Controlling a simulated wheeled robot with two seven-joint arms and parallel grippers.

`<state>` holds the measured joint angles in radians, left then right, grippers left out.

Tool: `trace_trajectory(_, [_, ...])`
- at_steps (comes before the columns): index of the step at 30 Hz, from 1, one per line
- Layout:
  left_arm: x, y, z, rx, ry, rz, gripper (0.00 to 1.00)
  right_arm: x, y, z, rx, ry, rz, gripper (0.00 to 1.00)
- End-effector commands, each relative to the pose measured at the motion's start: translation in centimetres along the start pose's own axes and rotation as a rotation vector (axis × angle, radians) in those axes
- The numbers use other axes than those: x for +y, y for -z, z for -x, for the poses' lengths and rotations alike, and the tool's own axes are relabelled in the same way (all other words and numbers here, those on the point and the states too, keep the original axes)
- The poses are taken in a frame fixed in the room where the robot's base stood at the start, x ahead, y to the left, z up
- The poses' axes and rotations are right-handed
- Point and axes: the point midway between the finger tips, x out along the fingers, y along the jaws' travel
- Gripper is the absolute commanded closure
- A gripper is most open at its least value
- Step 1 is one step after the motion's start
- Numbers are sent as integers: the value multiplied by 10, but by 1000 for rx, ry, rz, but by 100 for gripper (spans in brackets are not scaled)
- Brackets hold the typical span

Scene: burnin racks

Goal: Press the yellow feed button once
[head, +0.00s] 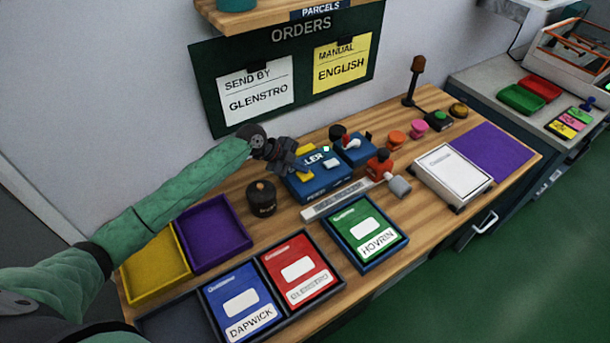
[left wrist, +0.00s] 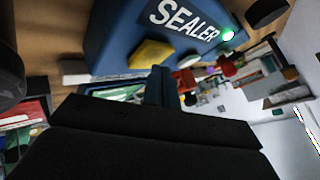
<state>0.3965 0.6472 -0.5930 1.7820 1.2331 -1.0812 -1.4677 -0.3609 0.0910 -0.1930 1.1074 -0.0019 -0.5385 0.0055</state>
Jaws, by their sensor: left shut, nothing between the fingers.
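The blue sealer (head: 322,186) stands at the back middle of the bench. Its yellow button (head: 303,176) is on the sealer's face, below the SEALER lettering and left of a white button (head: 331,163). The yellow button also shows in the left wrist view (left wrist: 152,54), just beyond my fingertips. My left gripper (head: 296,162) is at the sealer's left end, shut and empty, and covers part of the lettering in the head view. Its fingertips (left wrist: 160,74) appear close to the yellow button; I cannot tell whether they touch it. My right gripper is not in view.
A dark round pot (head: 262,197) stands left of the sealer. A red-and-grey tool (head: 380,165) is to its right. Yellow (head: 153,265) and purple (head: 213,234) trays and several labelled packets (head: 367,231) lie in front. The order board (head: 300,70) is on the wall behind.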

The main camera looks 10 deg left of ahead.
Motion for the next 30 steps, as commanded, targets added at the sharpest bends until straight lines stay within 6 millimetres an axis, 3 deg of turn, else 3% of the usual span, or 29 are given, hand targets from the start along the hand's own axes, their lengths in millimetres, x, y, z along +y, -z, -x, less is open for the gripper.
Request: trace_trajectory(30, [3, -3, -4, 0, 0, 0, 100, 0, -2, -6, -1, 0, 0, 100])
